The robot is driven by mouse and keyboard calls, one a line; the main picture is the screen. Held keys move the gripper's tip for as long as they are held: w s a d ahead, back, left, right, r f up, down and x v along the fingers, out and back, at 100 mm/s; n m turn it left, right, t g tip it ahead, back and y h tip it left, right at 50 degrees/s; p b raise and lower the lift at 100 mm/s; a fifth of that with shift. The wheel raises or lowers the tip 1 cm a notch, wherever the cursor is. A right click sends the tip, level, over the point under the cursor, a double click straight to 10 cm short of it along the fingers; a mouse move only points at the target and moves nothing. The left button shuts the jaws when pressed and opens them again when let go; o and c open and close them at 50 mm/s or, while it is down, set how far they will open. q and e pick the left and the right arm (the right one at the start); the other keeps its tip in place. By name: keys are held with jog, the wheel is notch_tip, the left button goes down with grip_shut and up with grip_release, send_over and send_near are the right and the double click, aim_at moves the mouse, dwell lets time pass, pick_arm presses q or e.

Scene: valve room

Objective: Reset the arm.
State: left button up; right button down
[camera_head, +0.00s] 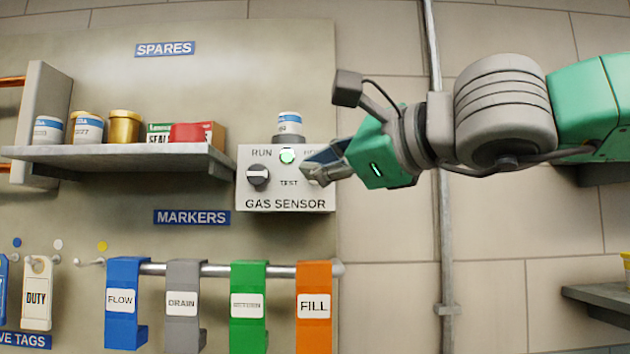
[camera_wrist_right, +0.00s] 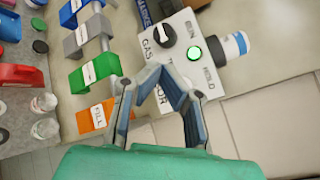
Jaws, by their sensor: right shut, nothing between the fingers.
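My right gripper (camera_head: 312,166) reaches in from the right in the head view, with its fingertips in front of the right part of the gas sensor box (camera_head: 285,204). It is shut and holds nothing. In the right wrist view the fingers (camera_wrist_right: 162,72) come together at the tips over the box's lower face. The box has a dark knob (camera_head: 257,174) on the left, by the word RUN, and a lit green light (camera_head: 287,156). A second knob position on the right is hidden behind the fingers. Touch between fingers and box cannot be told. My left gripper does not show.
A shelf (camera_head: 120,153) with jars, a gold can (camera_head: 124,127) and boxes stands left of the sensor. Below hangs a rail (camera_head: 225,270) with blue, grey, green and orange markers (camera_head: 313,275). A vertical pipe (camera_head: 446,250) runs behind my right arm.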

dwell(0.4)
jog(key=w+d+f+n+g+h+b, duration=0.1)
jog(key=w+f+n+g+h+b, duration=0.15)
jog(key=f, duration=1.85)
jog(key=w+d+f+n+g+h+b, duration=0.1)
jog(key=w+d+f+n+h, duration=0.2)
jog(key=f, duration=1.8)
jog(key=s+d+f+n+g+h+b, duration=0.1)
jog(key=s+d+f, duration=0.15)
jog(key=f, duration=0.45)
jog(key=s+d+f+n+g+h, duration=0.1)
jog(key=s+d+f, duration=0.15)
jog(key=f, duration=0.55)
jog(key=s+d+f+n+g+h+b, duration=0.1)
jog(key=s+f+h, duration=0.15)
jog(key=f, duration=0.45)
jog(key=s+d+f+n+g+b, duration=0.1)
jog(key=s+d+f+n, duration=0.2)
jog(key=s+d+f, duration=0.3)
jog(key=s+d+f+n+g+h+b, duration=0.1)
jog(key=s+d+f+n+g, duration=0.1)
jog(key=s+d+f, duration=0.4)
jog(key=s+d+f+n+g+h+b, duration=0.1)
jog(key=s+d+f+n, duration=0.3)
jog(key=s, duration=1)
notch_tip(320, 180, down, 4)
jog(key=shift+d+f+g+b, duration=0.2)
jog(key=shift+d+g+b, duration=0.3)
jog(key=shift+d, duration=0.5)
jog(key=shift+w, duration=0.1)
